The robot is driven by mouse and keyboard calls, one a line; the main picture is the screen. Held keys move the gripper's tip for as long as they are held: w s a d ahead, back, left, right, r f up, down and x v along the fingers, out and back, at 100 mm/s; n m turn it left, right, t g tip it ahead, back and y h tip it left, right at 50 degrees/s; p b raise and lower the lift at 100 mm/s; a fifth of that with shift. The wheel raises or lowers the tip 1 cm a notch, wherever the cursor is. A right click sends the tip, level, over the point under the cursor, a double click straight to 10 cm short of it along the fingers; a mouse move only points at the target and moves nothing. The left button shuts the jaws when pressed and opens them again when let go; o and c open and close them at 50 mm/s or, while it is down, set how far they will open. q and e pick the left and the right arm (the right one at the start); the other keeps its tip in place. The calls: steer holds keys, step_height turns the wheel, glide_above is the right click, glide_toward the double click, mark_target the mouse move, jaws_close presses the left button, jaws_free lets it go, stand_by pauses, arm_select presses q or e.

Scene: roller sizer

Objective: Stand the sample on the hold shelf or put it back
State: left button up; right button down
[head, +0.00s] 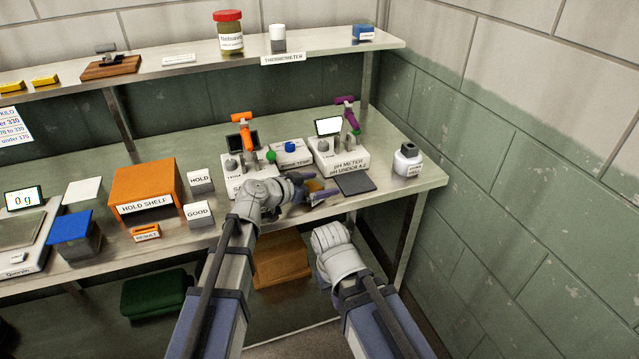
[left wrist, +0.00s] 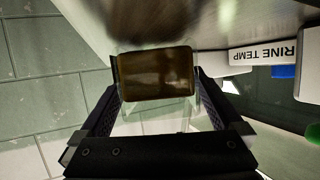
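My left gripper (head: 318,190) is over the bench in front of the instruments. In the left wrist view its two dark fingers (left wrist: 157,110) sit against both sides of a clear jar with a brown part (left wrist: 156,74), which I take to be the sample. In the head view the sample shows only as a small amber patch (head: 314,185) between the fingers. The orange hold shelf (head: 150,178) stands on the bench to the left, its label facing front, apart from the gripper. My right gripper (head: 330,236) is low, by the bench's front edge; its fingers are hidden.
HOLD (head: 200,180) and GOOD (head: 198,213) blocks stand right of the hold shelf. A pH meter (head: 340,157), dark pad (head: 355,184) and white bottle (head: 407,160) are on the right. A scale (head: 25,232) and blue-topped block (head: 72,230) are at left. An upper shelf (head: 200,58) spans the back.

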arm_select(q)
steer(key=shift+s+d+f+g, duration=0.15)
steer(key=shift+s+f+g, duration=0.15)
steer(key=shift+s+f, duration=0.4)
arm_select(e)
steer(key=shift+f, duration=0.4)
arm_select(q)
steer(key=shift+w+r+p, duration=0.1)
steer(key=shift+r+p, duration=0.5)
steer(key=shift+p, duration=0.1)
steer(key=p+v, duration=0.1)
steer(key=v, duration=0.3)
steer(key=p+v, duration=0.2)
steer(key=v, duration=0.1)
steer(key=p+v, duration=0.2)
steer(key=v, duration=0.2)
steer(key=shift+w+a+r, duration=0.25)
steer(key=shift+a, duration=0.25)
arm_select(e)
steer(key=r, duration=0.6)
steer(key=shift+w, duration=0.25)
steer(key=shift+a+f, duration=0.1)
